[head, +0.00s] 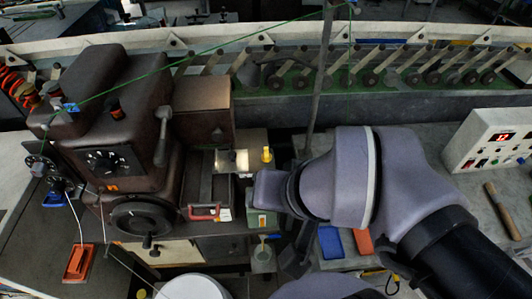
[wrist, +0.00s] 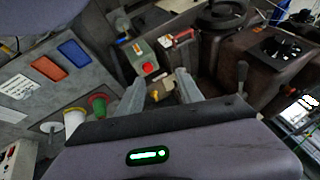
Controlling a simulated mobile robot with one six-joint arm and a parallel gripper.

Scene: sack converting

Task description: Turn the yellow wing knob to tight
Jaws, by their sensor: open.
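The yellow wing knob (head: 267,154) stands up at the right side of the brown machine in the head view, left of my arm. In the wrist view, a small yellow piece that looks like this knob (wrist: 154,96) shows between my fingers and beyond them, partly hidden. My gripper (wrist: 161,84) is open, with its two grey fingers spread and nothing between the tips. The fingers look apart from the knob. In the head view my arm hides the fingertips. I cannot read the knob's angle.
A green box with a red button (wrist: 148,67) sits close to my fingers. The brown machine (head: 120,110) has a handwheel (head: 142,215) and a red-handled part (head: 205,212). Blue (head: 330,242) and orange (head: 361,243) trays lie on the bench.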

